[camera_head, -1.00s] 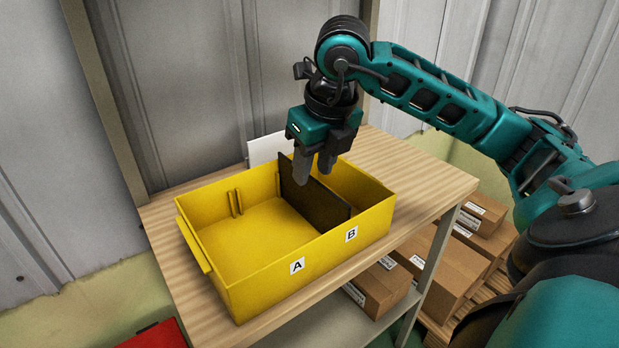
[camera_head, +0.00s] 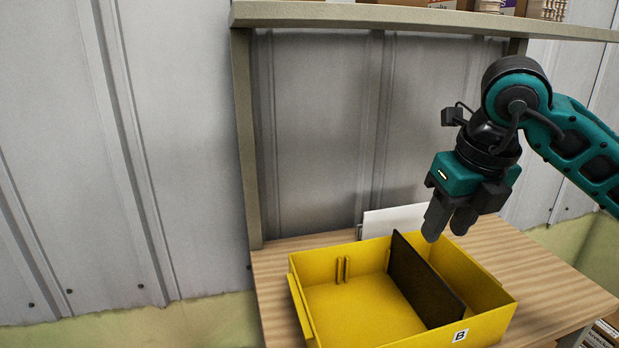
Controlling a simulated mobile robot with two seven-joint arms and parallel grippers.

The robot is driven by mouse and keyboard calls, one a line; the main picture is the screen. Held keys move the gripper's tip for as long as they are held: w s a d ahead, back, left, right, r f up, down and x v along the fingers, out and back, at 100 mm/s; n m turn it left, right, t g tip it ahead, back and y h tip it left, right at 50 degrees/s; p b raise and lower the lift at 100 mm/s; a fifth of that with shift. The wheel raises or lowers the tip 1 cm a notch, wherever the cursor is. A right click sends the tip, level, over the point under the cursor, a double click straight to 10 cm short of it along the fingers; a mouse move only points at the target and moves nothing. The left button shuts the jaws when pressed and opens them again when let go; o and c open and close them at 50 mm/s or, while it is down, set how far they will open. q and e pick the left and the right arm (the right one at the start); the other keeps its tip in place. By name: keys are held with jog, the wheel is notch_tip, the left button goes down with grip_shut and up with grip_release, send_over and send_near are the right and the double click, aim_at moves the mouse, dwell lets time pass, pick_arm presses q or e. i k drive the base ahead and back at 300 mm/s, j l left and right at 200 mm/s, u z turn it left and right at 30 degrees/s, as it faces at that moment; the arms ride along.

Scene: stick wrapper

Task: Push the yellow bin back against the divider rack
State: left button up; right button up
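The yellow bin (camera_head: 310,290) sits on the wooden tabletop, its lower front cut off by the picture edge. A dark upright panel (camera_head: 425,285) splits it in two, and a "B" label is on its front. Behind the bin stands a white upright panel (camera_head: 395,218) with a grey edge piece, apparently part of the divider rack; the bin's back wall hides its lower part, so I cannot tell whether they touch. My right gripper (camera_head: 448,231) points down above the bin's right back area. Its fingers are slightly apart with nothing between them. My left gripper is out of view.
The wooden tabletop (camera_head: 530,265) is clear right of the bin. A post (camera_head: 246,150) rises at the left and an upper shelf (camera_head: 400,17) with boxes spans the top. A corrugated wall stands behind.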

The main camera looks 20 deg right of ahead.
aim_at(343, 295)
jog(key=k, duration=1)
